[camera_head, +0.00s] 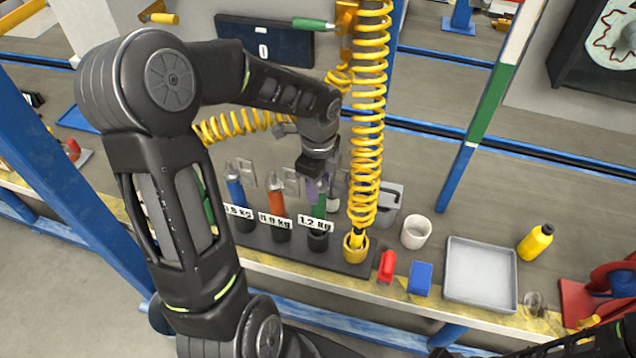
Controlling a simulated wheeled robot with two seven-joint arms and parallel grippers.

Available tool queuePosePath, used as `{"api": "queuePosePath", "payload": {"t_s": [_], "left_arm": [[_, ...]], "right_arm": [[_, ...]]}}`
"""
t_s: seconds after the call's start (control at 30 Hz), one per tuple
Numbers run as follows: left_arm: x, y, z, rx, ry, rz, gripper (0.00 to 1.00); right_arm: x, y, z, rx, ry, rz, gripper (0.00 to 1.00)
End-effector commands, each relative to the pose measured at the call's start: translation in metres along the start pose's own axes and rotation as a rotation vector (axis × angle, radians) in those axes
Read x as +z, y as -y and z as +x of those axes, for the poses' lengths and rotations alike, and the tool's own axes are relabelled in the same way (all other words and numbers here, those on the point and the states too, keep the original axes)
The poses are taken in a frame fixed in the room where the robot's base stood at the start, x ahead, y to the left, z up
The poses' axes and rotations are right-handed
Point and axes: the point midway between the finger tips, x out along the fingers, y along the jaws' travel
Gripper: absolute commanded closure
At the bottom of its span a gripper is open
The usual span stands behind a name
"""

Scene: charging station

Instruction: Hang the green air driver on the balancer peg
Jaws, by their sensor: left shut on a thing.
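The green air driver (319,207) stands upright in a holder of the dark rack, behind a label that reads 1.2 kg. My left gripper (316,178) comes down from above and is shut on the driver's upper part; the fingers partly hide it. An orange bracket (346,20) stands at the top behind the yellow coil, with a green-handled item (313,24) beside it. I cannot tell whether the bracket carries the balancer peg. My right gripper is not visible; only part of my right arm shows at the bottom right.
A blue tool (235,187) and an orange tool (276,206) stand in the rack (345,262) left of the driver. A yellow coil hose (367,130) hangs close on the right. A white cup (416,232), red and blue blocks, grey tray (480,272) and yellow bottle (536,242) stand farther right.

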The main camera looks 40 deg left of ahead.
Motion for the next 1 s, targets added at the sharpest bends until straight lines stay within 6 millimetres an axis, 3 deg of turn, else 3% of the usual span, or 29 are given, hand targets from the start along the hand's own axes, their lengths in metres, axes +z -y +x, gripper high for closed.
{"api": "queuePosePath", "payload": {"t_s": [0.3,0.73,0.77,1.0], "left_arm": [[0.000,0.000,0.031,-0.001,0.000,0.001,1.00],[0.000,0.001,0.036,-0.003,0.000,0.001,1.00],[0.000,-0.001,0.038,0.001,-0.001,0.001,0.63],[0.000,-0.001,0.037,0.001,-0.001,0.000,0.44]], "right_arm": [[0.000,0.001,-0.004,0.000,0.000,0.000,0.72],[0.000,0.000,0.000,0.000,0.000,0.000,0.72],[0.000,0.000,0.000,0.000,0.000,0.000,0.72],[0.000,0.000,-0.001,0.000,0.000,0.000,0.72]]}}
